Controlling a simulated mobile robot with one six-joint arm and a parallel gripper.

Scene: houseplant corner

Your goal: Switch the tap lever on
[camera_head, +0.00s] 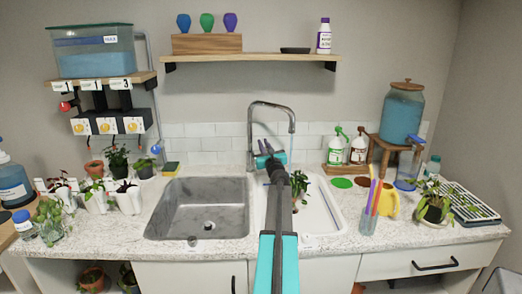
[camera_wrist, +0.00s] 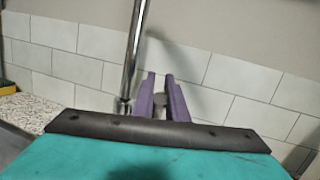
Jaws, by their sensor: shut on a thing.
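The chrome tap (camera_head: 270,106) rises behind the sink, its spout arching to the right. Its upright pipe (camera_wrist: 136,50) stands just left of my fingers in the wrist view. My gripper (camera_head: 266,147) reaches to the tap's base. Its two purple fingers (camera_wrist: 163,95) are shut on a small dark grey rounded piece (camera_wrist: 158,103), which looks like the tap lever. Most of the lever is hidden by the fingers and the gripper body.
The grey basin (camera_head: 205,205) is left of my arm. A white basin (camera_head: 318,215) with a potted plant (camera_head: 298,185) is at right. Spray bottles (camera_head: 337,148) stand behind it. A cup of coloured sticks (camera_head: 369,215) stands right. A shelf (camera_head: 250,58) hangs above.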

